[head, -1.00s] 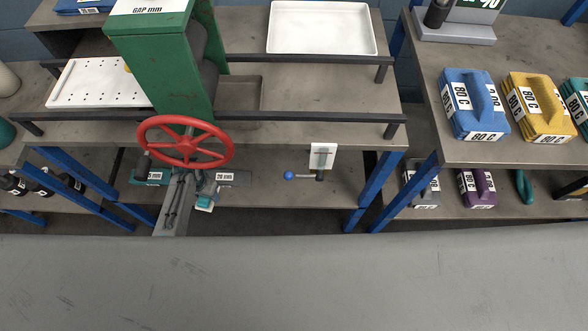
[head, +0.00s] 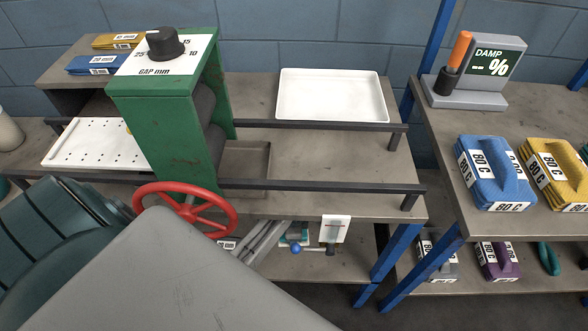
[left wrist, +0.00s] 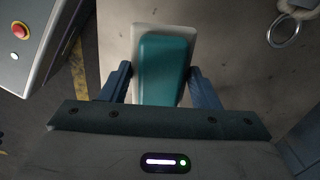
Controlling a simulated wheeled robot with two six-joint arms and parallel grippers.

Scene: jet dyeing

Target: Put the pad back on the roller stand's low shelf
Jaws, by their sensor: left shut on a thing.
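The teal pad (left wrist: 163,65), with a pale edge, sits between the two fingers of my left gripper (left wrist: 162,85) in the left wrist view. My left gripper is shut on it. The low shelf (head: 330,268) of the green roller stand (head: 155,130) is partly hidden by my arm. I cannot tell whether the pad touches the shelf. My right gripper is not in view.
The red handwheel (head: 190,208) and a blue leg (head: 390,255) stand close by. The right rack (head: 480,100) holds blue, yellow, grey and purple pads.

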